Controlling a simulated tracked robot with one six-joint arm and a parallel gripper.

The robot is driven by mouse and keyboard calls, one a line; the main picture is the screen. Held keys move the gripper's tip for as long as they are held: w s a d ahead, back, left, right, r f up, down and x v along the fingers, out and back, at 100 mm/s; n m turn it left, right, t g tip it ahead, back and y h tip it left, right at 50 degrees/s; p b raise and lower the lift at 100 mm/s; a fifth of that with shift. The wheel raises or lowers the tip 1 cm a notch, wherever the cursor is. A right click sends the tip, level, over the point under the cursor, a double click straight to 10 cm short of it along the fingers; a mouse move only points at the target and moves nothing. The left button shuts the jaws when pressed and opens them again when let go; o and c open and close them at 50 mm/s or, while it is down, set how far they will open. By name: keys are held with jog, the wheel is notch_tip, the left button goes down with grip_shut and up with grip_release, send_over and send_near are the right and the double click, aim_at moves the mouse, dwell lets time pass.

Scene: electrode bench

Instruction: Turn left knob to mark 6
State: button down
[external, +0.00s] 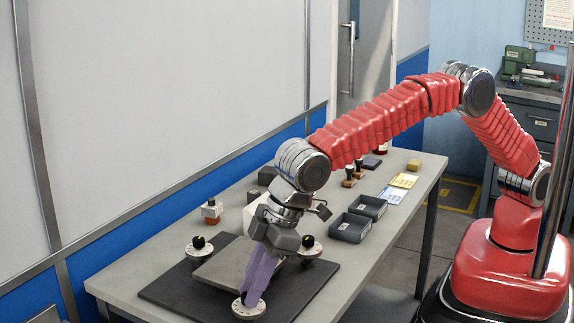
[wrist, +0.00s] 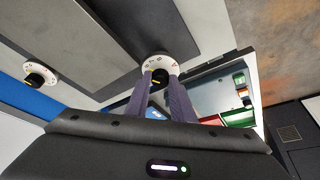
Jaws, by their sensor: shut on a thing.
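The left knob (wrist: 158,76) is black with a yellow pointer line and sits on a round white dial (wrist: 151,62) with small dark marks and a red one. The marks are too small to read for sure. My gripper (wrist: 160,84) is shut on this knob, one purple finger on each side. In the external view my gripper (external: 250,299) reaches down to the dial (external: 238,308) at the front of the dark mat, hiding most of the knob.
Two more knobs stand on white dials, one at the back left (external: 199,244) and one at the right (external: 308,243). A grey plate (external: 213,273) lies between the dials on the dark mat (external: 165,291). Grey bins (external: 350,228) and stamps stand farther along the bench.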

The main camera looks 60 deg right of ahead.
dwell(0.3)
jog(key=c, duration=1.5)
grip_release()
jog(key=shift+c, duration=0.2)
jog(key=v, duration=1.3)
jog(key=shift+r, duration=0.35)
jog(key=shift+s+a, duration=0.1)
